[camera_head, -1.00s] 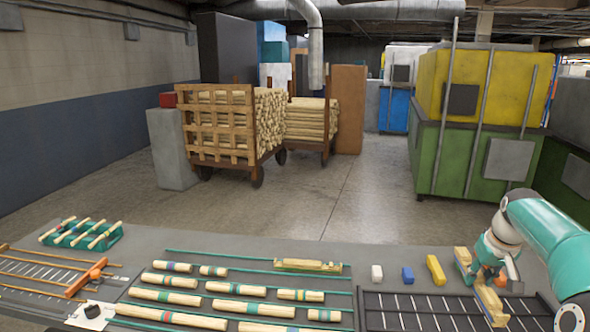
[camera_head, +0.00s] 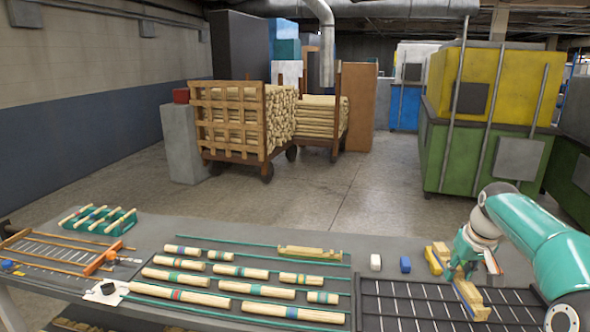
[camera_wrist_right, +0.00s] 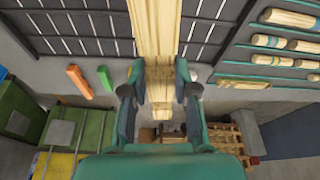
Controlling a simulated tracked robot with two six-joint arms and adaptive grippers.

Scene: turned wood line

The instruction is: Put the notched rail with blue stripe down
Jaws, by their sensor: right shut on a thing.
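The notched rail (camera_head: 473,304) is a pale wooden bar, held lengthwise over the dark slatted rack at the right of the bench in the head view. My right gripper (camera_head: 466,270) is shut on it, with fingers on both sides. In the right wrist view the rail (camera_wrist_right: 157,30) runs from the top edge down between the fingers (camera_wrist_right: 160,92). I cannot make out its blue stripe, and I cannot tell whether it touches the rack. My left gripper is not in view.
The slatted rack (camera_head: 400,310) has bare slots left of the rail. Striped dowels (camera_head: 265,291) and another notched wooden piece (camera_head: 310,253) lie to the left. An orange-ended frame (camera_head: 100,262) is further left.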

